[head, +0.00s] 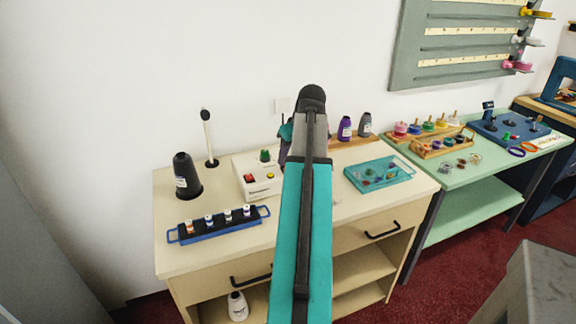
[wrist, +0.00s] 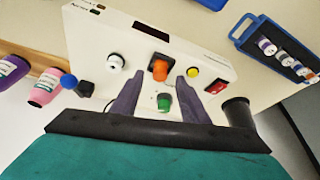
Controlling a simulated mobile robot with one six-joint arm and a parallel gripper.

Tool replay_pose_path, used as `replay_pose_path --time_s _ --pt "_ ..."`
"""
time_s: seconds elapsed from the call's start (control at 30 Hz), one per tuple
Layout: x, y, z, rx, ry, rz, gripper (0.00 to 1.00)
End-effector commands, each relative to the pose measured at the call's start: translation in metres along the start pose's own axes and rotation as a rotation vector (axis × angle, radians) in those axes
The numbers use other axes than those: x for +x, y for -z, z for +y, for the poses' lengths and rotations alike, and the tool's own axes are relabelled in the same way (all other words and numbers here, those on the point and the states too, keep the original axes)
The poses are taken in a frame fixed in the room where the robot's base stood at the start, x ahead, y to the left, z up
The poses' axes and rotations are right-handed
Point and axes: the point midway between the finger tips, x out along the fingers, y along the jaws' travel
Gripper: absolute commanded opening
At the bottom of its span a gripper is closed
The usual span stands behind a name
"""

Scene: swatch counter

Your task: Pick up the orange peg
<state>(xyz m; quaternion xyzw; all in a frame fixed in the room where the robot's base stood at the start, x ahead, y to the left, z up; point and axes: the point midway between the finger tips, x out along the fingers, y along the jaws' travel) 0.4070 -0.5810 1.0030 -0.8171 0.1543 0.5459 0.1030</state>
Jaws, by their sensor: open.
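The peg shows between the fingertips, with a gap on both sides. I cannot tell how far the tips are above the device. In the head view my arm hides the peg and most of the gripper; part of the device (head: 254,186) shows left of the arm.
Near the peg are a green knob (wrist: 164,102), a yellow button (wrist: 193,72), a red switch (wrist: 215,87) and a white knob (wrist: 115,62). A blue rack (head: 174,238) of small vials stands front left, a black cone (head: 184,172) behind it. A teal tray (head: 398,184) lies right.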

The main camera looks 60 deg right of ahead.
Motion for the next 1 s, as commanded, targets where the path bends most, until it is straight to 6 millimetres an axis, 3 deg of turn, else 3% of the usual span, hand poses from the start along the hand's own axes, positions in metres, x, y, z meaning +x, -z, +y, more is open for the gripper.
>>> replay_pose_path --time_s 0.27,0.83,1.0 --pt "0.018 0.0 0.001 0.0 -0.001 -0.002 0.41" --pt "0.019 -0.001 0.001 0.001 -0.001 -0.002 0.41" --pt "0.019 -0.001 0.001 0.001 -0.001 -0.002 0.12"
